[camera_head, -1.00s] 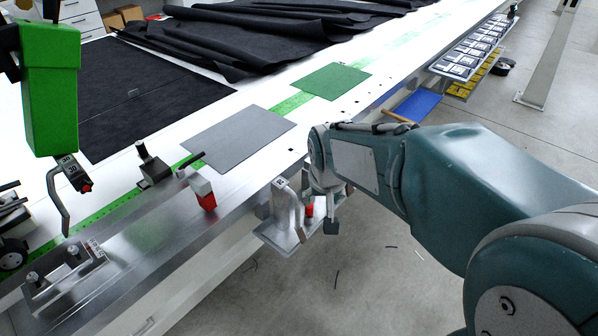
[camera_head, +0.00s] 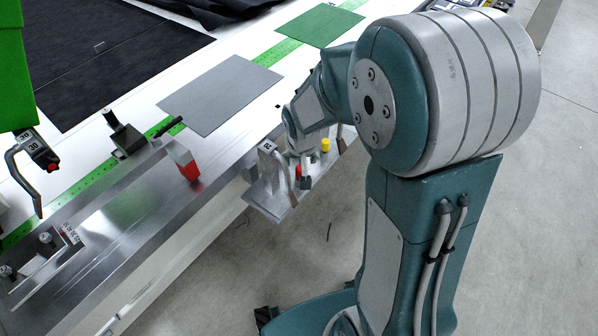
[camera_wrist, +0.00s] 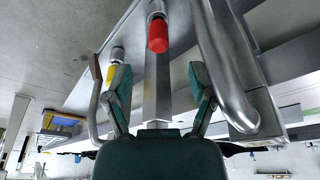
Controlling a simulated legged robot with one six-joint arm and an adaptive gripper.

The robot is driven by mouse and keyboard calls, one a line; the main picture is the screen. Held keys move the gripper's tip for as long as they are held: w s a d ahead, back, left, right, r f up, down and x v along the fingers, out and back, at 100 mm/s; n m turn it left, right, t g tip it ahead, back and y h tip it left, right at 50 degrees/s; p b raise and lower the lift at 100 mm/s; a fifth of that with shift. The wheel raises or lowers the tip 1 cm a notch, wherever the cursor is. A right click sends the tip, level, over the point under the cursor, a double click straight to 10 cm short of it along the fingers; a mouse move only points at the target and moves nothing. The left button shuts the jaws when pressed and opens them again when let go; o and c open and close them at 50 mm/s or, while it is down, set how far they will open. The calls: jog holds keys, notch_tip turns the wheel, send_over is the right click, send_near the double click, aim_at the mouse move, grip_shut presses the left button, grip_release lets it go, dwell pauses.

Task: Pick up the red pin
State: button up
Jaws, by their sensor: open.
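The red pin (camera_wrist: 158,35) stands out ahead of my gripper (camera_wrist: 158,72) in the wrist view. My fingers are spread apart with nothing between them, and the pin lies beyond their tips, roughly in line with the gap. In the head view the red pin (camera_head: 298,170) shows on the small metal shelf (camera_head: 262,196) at the table's edge, close by my gripper, which is partly hidden by my arm. The pin's lower part is hard to make out there.
A yellow pin (camera_head: 325,145) stands on the same shelf and shows left of the red one in the wrist view (camera_wrist: 111,72). A bent metal tube (camera_wrist: 228,80) runs close on the right.

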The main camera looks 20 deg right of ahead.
aim_at(300, 168)
jog(key=shift+w+d+f, duration=0.15)
jog(key=shift+f, duration=0.4)
jog(key=x, duration=0.5)
jog(key=shift+f, duration=0.2)
grip_shut()
